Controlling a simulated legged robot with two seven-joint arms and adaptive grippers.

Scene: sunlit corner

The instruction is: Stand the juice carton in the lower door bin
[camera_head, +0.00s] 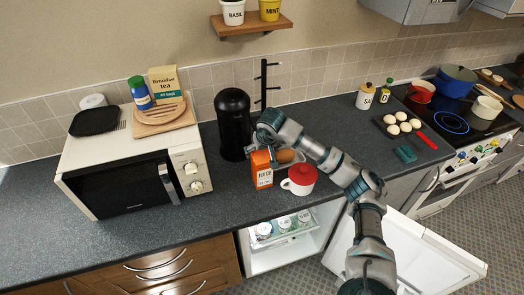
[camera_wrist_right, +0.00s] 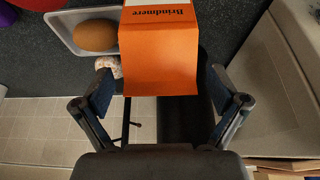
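In the right wrist view the carton (camera_wrist_right: 160,62) lies between the fingers of the gripper (camera_wrist_right: 160,80), which are spread with a gap on each side. The fridge (camera_head: 282,240) under the counter is open, and its white door (camera_head: 430,262) is swung out to the right. The lower door bin cannot be made out. My left gripper is out of view.
A tray with a brown egg-shaped item (camera_wrist_right: 95,36) is beside the carton. A black canister (camera_head: 233,125) and a mug tree (camera_head: 263,85) stand behind; the microwave (camera_head: 130,170) is to the left.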

